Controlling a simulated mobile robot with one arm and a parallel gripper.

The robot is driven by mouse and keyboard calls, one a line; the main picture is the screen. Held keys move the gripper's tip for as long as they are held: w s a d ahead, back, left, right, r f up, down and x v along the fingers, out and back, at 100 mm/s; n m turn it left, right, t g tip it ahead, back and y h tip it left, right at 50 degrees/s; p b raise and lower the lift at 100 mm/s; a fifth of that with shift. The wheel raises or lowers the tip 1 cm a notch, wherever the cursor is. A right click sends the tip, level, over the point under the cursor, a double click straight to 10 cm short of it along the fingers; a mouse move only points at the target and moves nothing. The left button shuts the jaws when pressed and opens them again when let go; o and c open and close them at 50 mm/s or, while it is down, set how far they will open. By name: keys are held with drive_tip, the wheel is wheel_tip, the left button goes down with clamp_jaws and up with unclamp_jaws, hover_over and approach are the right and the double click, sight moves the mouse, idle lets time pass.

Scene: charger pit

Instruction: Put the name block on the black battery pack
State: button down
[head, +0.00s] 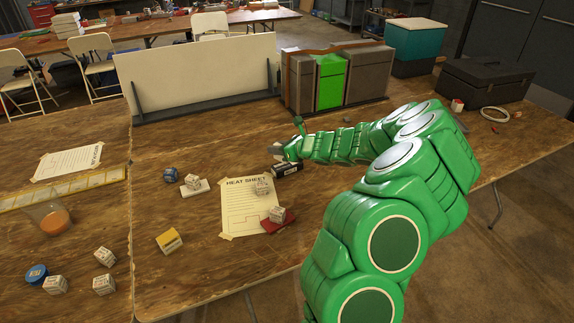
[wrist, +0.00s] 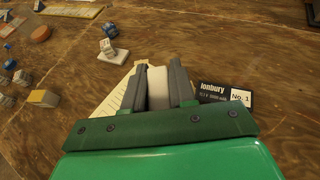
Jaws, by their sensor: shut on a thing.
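Another block sits on a red pack (head: 283,226), and one on a white pack (head: 201,189). A yellow block (head: 168,242) and a blue one (head: 170,174) stand nearby. Grey and green boxes (head: 329,83) stand behind.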

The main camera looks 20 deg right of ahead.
drive_tip(key=s+d+m+h, duration=0.1)
drive_tip(key=d, duration=0.3)
hover_over(287, 167)
drive_tip(key=s+a, duration=0.1)
wheel_tip(287, 167, down, 4)
drive_tip(key=shift+t, duration=0.3)
drive_tip(key=shift+w+d+f, duration=0.15)
drive_tip(key=shift+w+f, duration=0.4)
drive_tip(key=shift+f, duration=0.25)
drive_tip(key=shift+w+d+f, duration=0.1)
drive_tip(key=shift+w+f, duration=0.45)
drive_tip(key=shift+f, duration=0.2)
drive_tip(key=shift+w+d+f, duration=0.15)
drive_tip(key=shift+w+f, duration=0.4)
drive_tip(key=shift+f, duration=0.25)
drive_tip(key=shift+w+d+f, duration=0.2)
drive_tip(key=shift+w+f, duration=0.15)
drive_tip(key=shift+w, duration=0.1)
drive_tip(key=shift+f, duration=0.1)
drive_tip(key=shift+w+f, duration=0.15)
drive_tip(key=shift+f, duration=1.55)
drive_tip(key=shift+f, duration=0.15)
drive_tip(key=c, duration=0.9)
unclamp_jaws()
